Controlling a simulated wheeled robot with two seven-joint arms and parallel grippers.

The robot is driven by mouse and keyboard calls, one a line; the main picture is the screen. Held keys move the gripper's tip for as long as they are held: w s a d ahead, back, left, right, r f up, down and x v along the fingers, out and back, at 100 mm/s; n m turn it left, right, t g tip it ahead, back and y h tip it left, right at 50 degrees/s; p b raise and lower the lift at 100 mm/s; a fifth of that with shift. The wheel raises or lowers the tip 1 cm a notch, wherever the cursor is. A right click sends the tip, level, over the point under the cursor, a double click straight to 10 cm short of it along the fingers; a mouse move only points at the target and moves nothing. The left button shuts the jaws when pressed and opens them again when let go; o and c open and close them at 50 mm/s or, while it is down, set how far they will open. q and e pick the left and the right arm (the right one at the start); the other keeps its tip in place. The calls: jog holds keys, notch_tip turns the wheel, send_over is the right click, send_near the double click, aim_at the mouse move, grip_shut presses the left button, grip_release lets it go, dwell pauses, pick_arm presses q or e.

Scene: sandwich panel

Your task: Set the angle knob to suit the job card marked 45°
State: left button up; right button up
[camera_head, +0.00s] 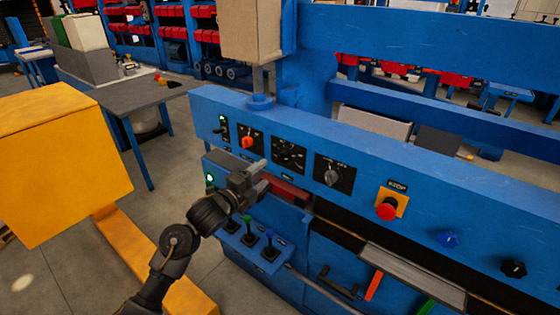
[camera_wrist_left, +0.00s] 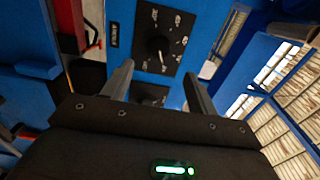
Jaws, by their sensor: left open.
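The blue machine panel carries several controls. An orange knob (camera_head: 247,142), a dark dial (camera_head: 289,155) and a grey knob (camera_head: 332,176) sit on black plates in a row. The labels are too small to read, so I cannot tell which is the angle knob. My left gripper (camera_head: 264,176) is open and empty, in front of the panel below the dial. In the left wrist view a dark knob (camera_wrist_left: 158,46) on a marked black plate lies ahead, beyond the open fingers (camera_wrist_left: 157,70), apart from them. I cannot make out a job card marked 45°. My right gripper is not in view.
A red stop button (camera_head: 386,210) on a yellow plate sits to the right, with a blue knob (camera_head: 447,239) and a black knob (camera_head: 514,268) beyond. Small levers (camera_head: 250,239) stand below the gripper. A yellow box (camera_head: 60,165) is at left.

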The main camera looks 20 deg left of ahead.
aim_at(283, 159)
pick_arm(q)
jog(key=p+x, duration=0.1)
jog(key=x, duration=0.7)
jog(key=shift+w+d, duration=0.15)
jog(key=shift+w, duration=0.15)
jog(key=shift+w+d, duration=0.2)
jog(key=shift+w, duration=0.2)
jog(key=c, duration=1)
jog(key=shift+p, duration=0.3)
